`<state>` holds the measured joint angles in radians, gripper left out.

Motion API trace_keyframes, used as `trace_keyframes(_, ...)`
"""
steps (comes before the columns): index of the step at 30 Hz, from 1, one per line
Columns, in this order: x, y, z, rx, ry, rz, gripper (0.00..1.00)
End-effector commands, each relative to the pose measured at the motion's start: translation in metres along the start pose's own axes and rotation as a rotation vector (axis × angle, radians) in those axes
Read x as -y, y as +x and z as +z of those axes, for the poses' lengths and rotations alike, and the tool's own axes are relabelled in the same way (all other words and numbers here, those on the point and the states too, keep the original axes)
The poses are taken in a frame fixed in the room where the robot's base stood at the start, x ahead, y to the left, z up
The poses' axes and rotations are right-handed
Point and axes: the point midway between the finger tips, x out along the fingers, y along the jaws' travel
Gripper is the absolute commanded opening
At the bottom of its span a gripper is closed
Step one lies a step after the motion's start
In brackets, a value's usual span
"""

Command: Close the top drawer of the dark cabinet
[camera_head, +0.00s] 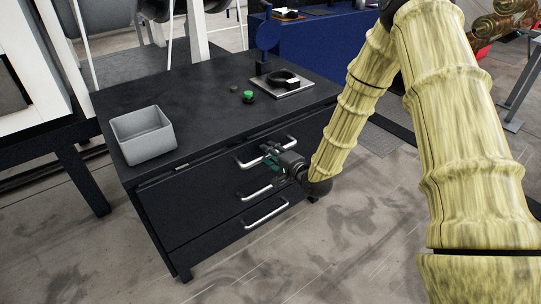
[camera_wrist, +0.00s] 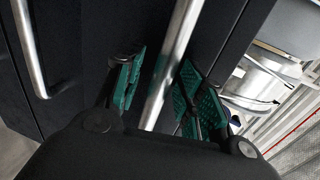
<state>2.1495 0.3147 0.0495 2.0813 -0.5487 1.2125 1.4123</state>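The dark cabinet (camera_head: 165,225) stands left of centre in the head view, with drawers on its front. The top drawer (camera_head: 205,178) has a silver bar handle (camera_head: 249,163). Any gap between this drawer and the cabinet is small, and I cannot tell how far it stands out. My gripper (camera_head: 272,155) is at the top handle, in front of the drawer. In the wrist view, its green-padded fingers (camera_wrist: 162,90) stand apart on either side of the silver bar (camera_wrist: 174,50). Space shows between the pads and the bar. My gripper hides part of the handle in the head view.
Lower handles (camera_head: 265,213) stick out below my gripper. On the cabinet top are a grey bin (camera_head: 143,135), a green button (camera_head: 248,95) and a plate with a black ring (camera_head: 283,80). A blue bench (camera_head: 320,40) stands behind. The floor (camera_head: 330,245) in front is clear.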

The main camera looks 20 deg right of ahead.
Motion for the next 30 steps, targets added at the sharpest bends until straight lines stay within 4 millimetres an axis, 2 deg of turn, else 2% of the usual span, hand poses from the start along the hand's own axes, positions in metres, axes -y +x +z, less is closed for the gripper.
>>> trace_keyframes(7,0.0,0.0,0.0,0.0,0.0,0.0,0.39)
trace_keyframes(12,0.0,0.0,0.0,0.0,0.0,0.0,0.08)
trace_keyframes(14,0.0,0.0,0.0,0.0,0.0,0.001,0.0)
trace_keyframes(20,0.0,0.001,0.0,0.0,0.0,0.001,0.0)
trace_keyframes(30,0.005,0.024,0.0,0.0,-0.001,0.001,0.0)
